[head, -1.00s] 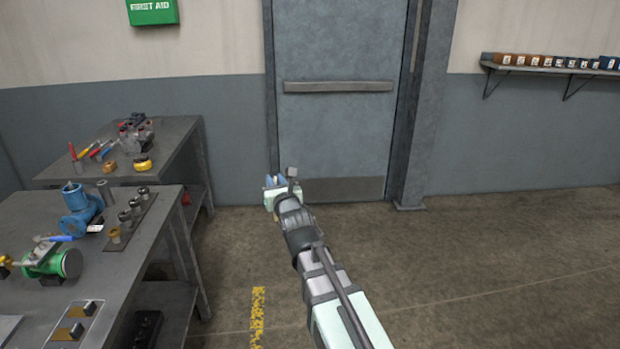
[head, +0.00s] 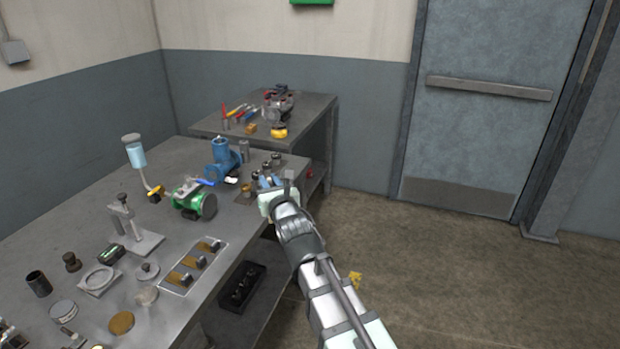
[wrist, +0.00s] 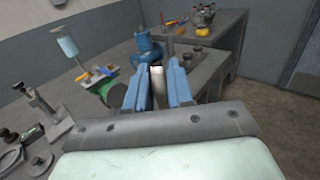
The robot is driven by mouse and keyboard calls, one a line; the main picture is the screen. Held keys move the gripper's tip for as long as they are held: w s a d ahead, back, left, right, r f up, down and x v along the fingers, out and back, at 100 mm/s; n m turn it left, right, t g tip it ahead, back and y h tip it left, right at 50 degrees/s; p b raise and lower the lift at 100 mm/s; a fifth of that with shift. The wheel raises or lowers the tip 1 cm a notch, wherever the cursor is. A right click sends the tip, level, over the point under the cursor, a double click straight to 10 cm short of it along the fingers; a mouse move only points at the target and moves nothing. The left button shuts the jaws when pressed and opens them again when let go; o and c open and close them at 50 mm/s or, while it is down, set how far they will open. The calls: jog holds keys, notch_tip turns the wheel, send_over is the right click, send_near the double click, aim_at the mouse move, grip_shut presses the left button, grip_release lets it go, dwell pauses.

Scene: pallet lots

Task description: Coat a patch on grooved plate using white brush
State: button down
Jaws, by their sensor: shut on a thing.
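My gripper (head: 270,183) is in the head view, in front of the near bench's right edge. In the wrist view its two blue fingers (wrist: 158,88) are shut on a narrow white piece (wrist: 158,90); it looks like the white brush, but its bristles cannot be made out. A square pale plate with a ring-shaped groove (head: 100,279) lies on the near bench at the lower left, well away from my gripper. I cannot tell for sure that it is the grooved plate.
The near bench (head: 75,215) holds a blue pump-like part (head: 222,160), a green valve (head: 194,199), a stand (head: 130,226) and a flat panel with tan and dark pieces (head: 176,286). A second bench (head: 318,112) stands behind. Open floor lies right.

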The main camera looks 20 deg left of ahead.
jog(key=s+a+n+g+y, duration=0.4)
jog(key=s+a+g, duration=0.1)
jog(key=s+a, duration=1.6)
jog(key=s+a+f+n+g+y, duration=0.1)
jog(key=s+a, duration=0.5)
jog(key=s, duration=0.4)
jog(key=s+a+n+g, duration=0.15)
jog(key=s+a, duration=0.35)
jog(key=s, duration=0.5)
jog(key=s+a+f+n+g+y, duration=0.1)
jog(key=s+a+g, duration=0.1)
jog(key=s+a, duration=0.6)
jog(key=w+d+r+m+t+h, duration=0.25)
jog(key=w+m+t+h, duration=0.25)
jog(key=w+m+t, duration=0.3)
jog(key=shift+n+t, duration=0.45)
jog(key=shift+t, duration=0.1)
jog(key=shift+s+a+f, duration=0.1)
jog(key=shift+s+f, duration=0.1)
jog(key=shift+f, duration=0.75)
jog(key=shift+s+f, duration=0.25)
jog(key=shift+f, duration=0.65)
jog(key=shift+s+a+f, duration=0.1)
jog(key=shift+s+f, duration=0.1)
jog(key=shift+f, duration=1.25)
